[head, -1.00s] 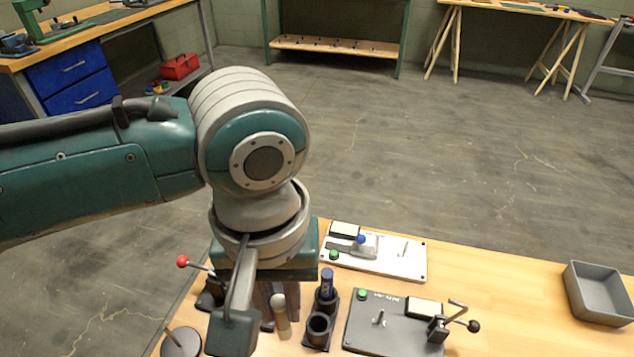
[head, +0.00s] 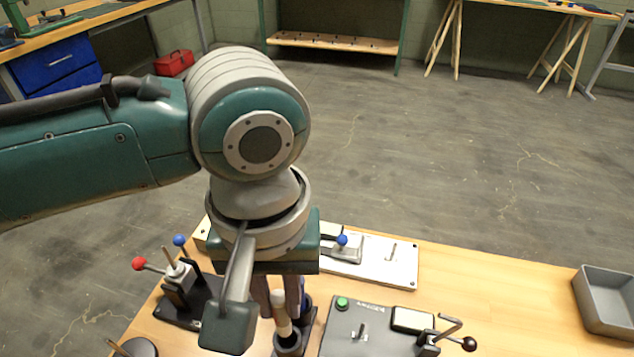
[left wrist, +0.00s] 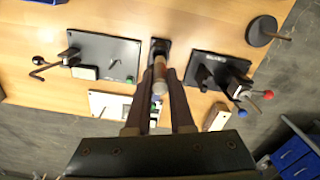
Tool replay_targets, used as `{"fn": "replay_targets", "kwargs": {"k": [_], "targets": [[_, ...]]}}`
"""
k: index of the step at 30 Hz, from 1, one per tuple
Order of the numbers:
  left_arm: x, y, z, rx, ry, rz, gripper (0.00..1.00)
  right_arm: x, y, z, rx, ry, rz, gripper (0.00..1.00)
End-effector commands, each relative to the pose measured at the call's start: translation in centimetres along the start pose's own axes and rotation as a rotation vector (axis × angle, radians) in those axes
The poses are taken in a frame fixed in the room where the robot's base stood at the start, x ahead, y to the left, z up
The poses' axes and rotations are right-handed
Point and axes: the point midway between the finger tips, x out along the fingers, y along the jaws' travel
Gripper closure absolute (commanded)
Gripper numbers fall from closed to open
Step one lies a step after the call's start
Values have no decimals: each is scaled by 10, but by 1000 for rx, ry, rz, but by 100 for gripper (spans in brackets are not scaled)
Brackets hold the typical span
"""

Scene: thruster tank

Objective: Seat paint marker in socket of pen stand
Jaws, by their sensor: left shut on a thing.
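My left gripper (head: 278,293) is shut on the paint marker (head: 281,308), which has a cream body and a reddish-brown band near its lower end. The marker points down over the near, empty-looking socket of the dark pen stand (head: 288,342). I cannot tell whether its tip is just above the rim or just inside it. A blue marker (head: 305,306) stands in the stand's far socket, partly hidden by my gripper. The left wrist view shows the marker (left wrist: 159,75) between my fingers, with the stand (left wrist: 160,44) beyond it. My right gripper is not in view.
A dark fixture plate (head: 375,325) with a lever stands close right of the stand. A pale plate (head: 378,262) with a clamp is behind. Another lever fixture (head: 182,290) is left, near a round dark base (head: 138,347). A grey bin (head: 606,300) is far right.

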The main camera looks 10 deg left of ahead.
Motion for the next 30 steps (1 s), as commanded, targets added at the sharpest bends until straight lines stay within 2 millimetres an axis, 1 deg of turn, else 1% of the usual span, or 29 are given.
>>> {"fn": "replay_targets", "kwargs": {"k": [10, 21, 30], "targets": [[0, 0, 0, 0, 0, -1, 100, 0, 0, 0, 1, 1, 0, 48], [-1, 0, 0, 0, 0, -2, 100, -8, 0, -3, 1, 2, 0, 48], [0, 0, 0, 0, 0, -1, 100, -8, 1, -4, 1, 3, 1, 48]]}}
